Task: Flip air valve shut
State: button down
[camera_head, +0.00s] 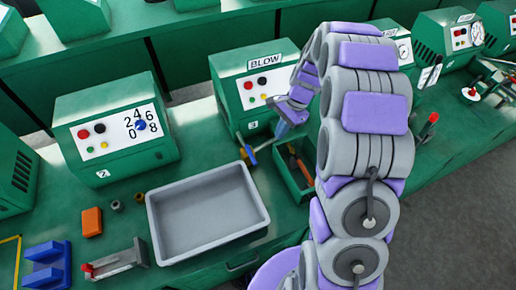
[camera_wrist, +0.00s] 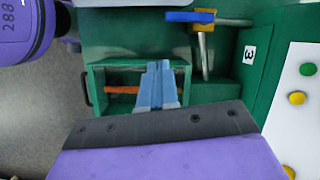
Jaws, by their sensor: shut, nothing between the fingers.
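The air valve (camera_head: 250,153) is on the green bench by the machine labelled BLOW. It has a brass body (camera_wrist: 204,24) and a flat blue lever (camera_wrist: 186,16). In the wrist view a grey pipe (camera_wrist: 205,62) runs down from the body, and the lever points left, roughly square to that pipe. My gripper (camera_head: 281,128) is between the valve and the machine's right side. In the wrist view my gripper (camera_wrist: 158,68) is shut and empty, its light blue fingers over the small green box, below and left of the lever, apart from it.
The small green box (camera_head: 290,178) holds an orange-handled tool (camera_head: 300,167). The BLOW machine (camera_head: 252,84) has red and black buttons. A grey tray (camera_head: 200,212) lies left of the valve. A machine with a numbered dial (camera_head: 118,128) stands further left.

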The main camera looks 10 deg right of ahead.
aim_at(251, 156)
jog(key=shift+w+d+f+m+y+p, duration=0.15)
jog(key=shift+w+d+f+m+p, duration=0.15)
jog(key=shift+w+f+m, duration=0.45)
jog(key=shift+w+d+f+m+y+p, duration=0.15)
jog(key=shift+w+d+f+m, duration=0.2)
jog(key=shift+w+f, duration=0.8)
jog(key=s+a+f+b, duration=0.1)
jog(key=a+f+b, duration=0.1)
jog(key=a+f, duration=0.5)
jog(key=shift+x, duration=1.15)
